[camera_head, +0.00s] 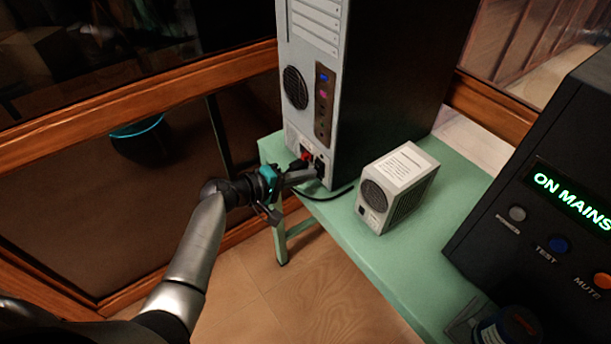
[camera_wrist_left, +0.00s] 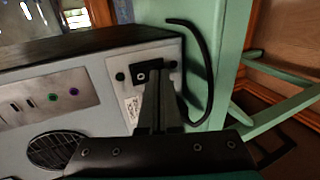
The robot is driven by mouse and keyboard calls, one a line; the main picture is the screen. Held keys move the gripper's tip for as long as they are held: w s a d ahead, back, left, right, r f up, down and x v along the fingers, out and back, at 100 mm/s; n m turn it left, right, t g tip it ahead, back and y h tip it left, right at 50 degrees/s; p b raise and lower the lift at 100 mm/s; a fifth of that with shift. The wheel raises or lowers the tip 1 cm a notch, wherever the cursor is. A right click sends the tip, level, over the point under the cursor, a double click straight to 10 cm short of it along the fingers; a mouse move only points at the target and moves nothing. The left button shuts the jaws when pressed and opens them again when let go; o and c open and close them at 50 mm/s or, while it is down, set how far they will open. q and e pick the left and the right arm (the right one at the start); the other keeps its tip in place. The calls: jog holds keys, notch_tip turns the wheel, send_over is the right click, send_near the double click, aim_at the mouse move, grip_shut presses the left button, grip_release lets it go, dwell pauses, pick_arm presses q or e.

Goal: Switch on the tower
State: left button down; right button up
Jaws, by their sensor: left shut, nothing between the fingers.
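The tower (camera_head: 390,80) is a tall computer case, black on its side, with its light grey back facing me. It stands upright on the green bench. Low on its back are a red switch (camera_head: 305,156) and a black plug or socket (camera_head: 319,167). My left gripper (camera_head: 314,173) is shut and empty, its fingertips at this lower panel, close to the black part. In the left wrist view the shut fingers (camera_wrist_left: 156,85) reach over the panel beside the black part; I cannot tell whether they touch. No red switch shows there. My right gripper is not in view.
A small grey box with a fan grille (camera_head: 397,187) stands on the green bench (camera_head: 345,222) right of the tower. A black unit reading "ON MAINS" (camera_head: 560,150) stands at the right. A black cable (camera_wrist_left: 207,75) curves beside the tower. A wooden-framed partition runs behind.

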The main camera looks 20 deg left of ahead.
pick_arm(q)
jog(key=shift+d+f+t+b, duration=0.1)
jog(key=shift+f+t+b, duration=0.25)
jog(key=shift+b, duration=0.75)
jog(key=shift+w+r+p, duration=0.1)
jog(key=shift+r+p, duration=0.15)
jog(key=shift+p, duration=0.05)
jog(key=shift+r, duration=0.1)
jog(key=shift+r+p, duration=0.7)
jog(key=shift+r, duration=0.1)
